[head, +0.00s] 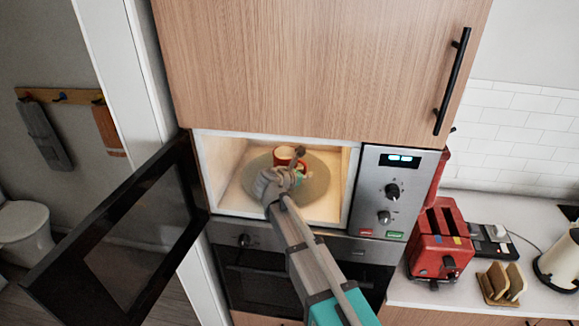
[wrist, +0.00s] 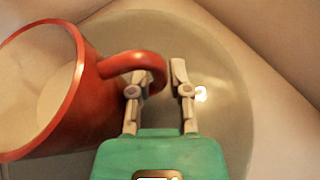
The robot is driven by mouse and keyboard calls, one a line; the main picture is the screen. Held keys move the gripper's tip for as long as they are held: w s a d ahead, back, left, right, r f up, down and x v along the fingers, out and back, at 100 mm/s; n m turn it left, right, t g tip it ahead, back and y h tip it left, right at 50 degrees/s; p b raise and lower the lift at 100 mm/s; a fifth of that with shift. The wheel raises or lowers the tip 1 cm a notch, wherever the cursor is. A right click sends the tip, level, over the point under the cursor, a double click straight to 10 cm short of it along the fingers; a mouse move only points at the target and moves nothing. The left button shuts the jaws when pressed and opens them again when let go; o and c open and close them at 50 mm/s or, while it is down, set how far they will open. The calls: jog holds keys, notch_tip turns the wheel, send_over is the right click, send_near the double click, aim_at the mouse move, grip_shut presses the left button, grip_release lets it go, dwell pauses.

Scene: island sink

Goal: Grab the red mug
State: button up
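The red mug (head: 285,155) with a pale inside stands on the round turntable (head: 318,183) inside the open microwave. In the wrist view the mug (wrist: 85,100) is at the left, its handle (wrist: 150,65) pointing right. My gripper (head: 299,165) is inside the microwave, on the handle side of the mug. In the wrist view my gripper (wrist: 158,80) is open, its fingers on either side of the handle's outer part. The left finger is at the handle's loop and its tip is partly hidden by the handle. A small gap shows between the handle and the right finger.
The microwave door (head: 125,240) is swung open to the left. The microwave's side walls and ceiling are close around my arm. A control panel (head: 395,190) is to the right. A red toaster (head: 440,240) stands on the counter (head: 470,298) farther right.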

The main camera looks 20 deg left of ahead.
aim_at(305, 162)
grip_shut()
jog(key=shift+s+r+p, duration=0.15)
jog(key=shift+r+p, duration=0.2)
dwell(0.4)
jog(key=shift+r, duration=0.15)
jog(key=shift+r+p, duration=3.1)
jog(key=shift+p, duration=0.15)
jog(key=s+d, duration=0.2)
jog(key=s, duration=0.7)
jog(key=s+d, duration=0.2)
jog(key=s, duration=0.8)
jog(key=shift+s+f, duration=0.1)
jog(key=shift+s, duration=0.05)
